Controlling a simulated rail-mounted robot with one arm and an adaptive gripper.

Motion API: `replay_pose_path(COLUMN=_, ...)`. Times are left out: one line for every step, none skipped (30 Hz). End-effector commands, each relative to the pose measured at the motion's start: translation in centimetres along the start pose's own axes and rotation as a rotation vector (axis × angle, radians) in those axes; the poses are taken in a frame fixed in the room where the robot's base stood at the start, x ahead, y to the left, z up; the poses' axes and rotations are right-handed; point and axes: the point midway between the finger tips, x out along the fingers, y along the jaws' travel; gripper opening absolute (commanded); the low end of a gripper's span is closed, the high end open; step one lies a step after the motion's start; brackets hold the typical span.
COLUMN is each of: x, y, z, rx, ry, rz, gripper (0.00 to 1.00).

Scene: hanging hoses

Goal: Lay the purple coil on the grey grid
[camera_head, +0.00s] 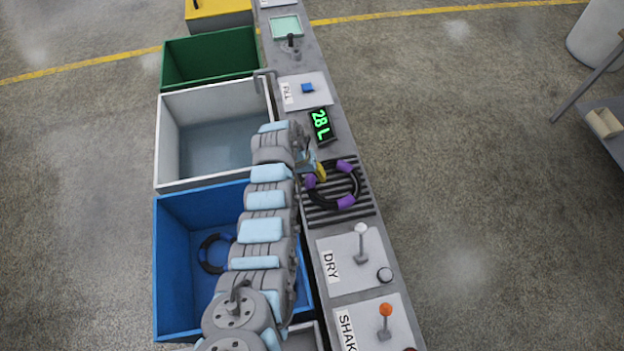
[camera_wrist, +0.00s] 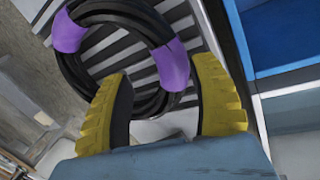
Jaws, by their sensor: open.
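The purple coil, a black hose ring with purple bands (camera_head: 345,202), lies on the slatted grey grid (camera_head: 322,214) on the bench. In the wrist view, the coil (camera_wrist: 172,65) appears flat on the grid (camera_wrist: 112,52). My gripper (camera_head: 318,172) is at the coil's left upper side in the head view. In the wrist view, its yellow fingers (camera_wrist: 163,88) are spread apart. A stretch of the ring with a purple band shows between the fingertips. I cannot tell whether the fingers touch it. The far finger is partly hidden in the head view.
A blue bin (camera_head: 172,270) left of the bench holds a black coil with blue bands (camera_head: 204,259). White (camera_head: 168,140) and green (camera_head: 210,55) bins stand beyond. A green display (camera_head: 321,125) and the DRY lever (camera_head: 361,240) flank the grid.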

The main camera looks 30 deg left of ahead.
Motion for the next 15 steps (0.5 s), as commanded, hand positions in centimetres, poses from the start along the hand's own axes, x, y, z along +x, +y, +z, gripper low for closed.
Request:
replay_pose_path(x=-0.6, y=0.0, z=-0.2, rx=0.0, ry=0.007, rz=0.0, gripper=0.6)
replay_pose_path(x=-0.8, y=0.0, z=-0.3, rx=0.0, ry=0.007, rz=0.0, gripper=0.6)
replay_pose_path(x=-1.1, y=0.0, z=-0.2, rx=0.0, ry=0.005, rz=0.0, gripper=0.6)
replay_pose_path(x=-1.4, y=0.0, z=-0.1, rx=0.0, ry=0.003, rz=0.0, gripper=0.6)
replay_pose_path(x=-1.6, y=0.0, z=-0.1, rx=0.0, ry=0.002, rz=0.0, gripper=0.6)
replay_pose_path(x=-2.0, y=0.0, z=-0.2, rx=0.0, ry=0.004, rz=0.0, gripper=0.6)
replay_pose_path(x=-2.3, y=0.0, z=-0.2, rx=0.0, ry=0.006, rz=0.0, gripper=0.6)
replay_pose_path(x=-2.6, y=0.0, z=-0.2, rx=0.0, ry=0.006, rz=-0.001, gripper=0.6)
replay_pose_path(x=-2.9, y=0.0, z=-0.1, rx=0.0, ry=0.004, rz=-0.001, gripper=0.6)
replay_pose_path(x=-3.2, y=-0.1, z=0.0, rx=0.0, ry=0.002, rz=0.0, gripper=0.6)
replay_pose_path(x=-3.6, y=-0.1, z=0.0, rx=-0.001, ry=0.001, rz=0.0, gripper=0.6)
replay_pose_path(x=-4.1, y=-0.1, z=-0.1, rx=-0.001, ry=0.004, rz=0.0, gripper=0.6)
replay_pose_path(x=-4.5, y=-0.1, z=-0.2, rx=0.0, ry=0.006, rz=-0.001, gripper=0.6)
replay_pose_path(x=-4.9, y=-0.1, z=-0.2, rx=0.0, ry=0.007, rz=-0.001, gripper=0.6)
replay_pose_path(x=-5.3, y=-0.1, z=-0.1, rx=0.0, ry=0.004, rz=-0.001, gripper=0.6)
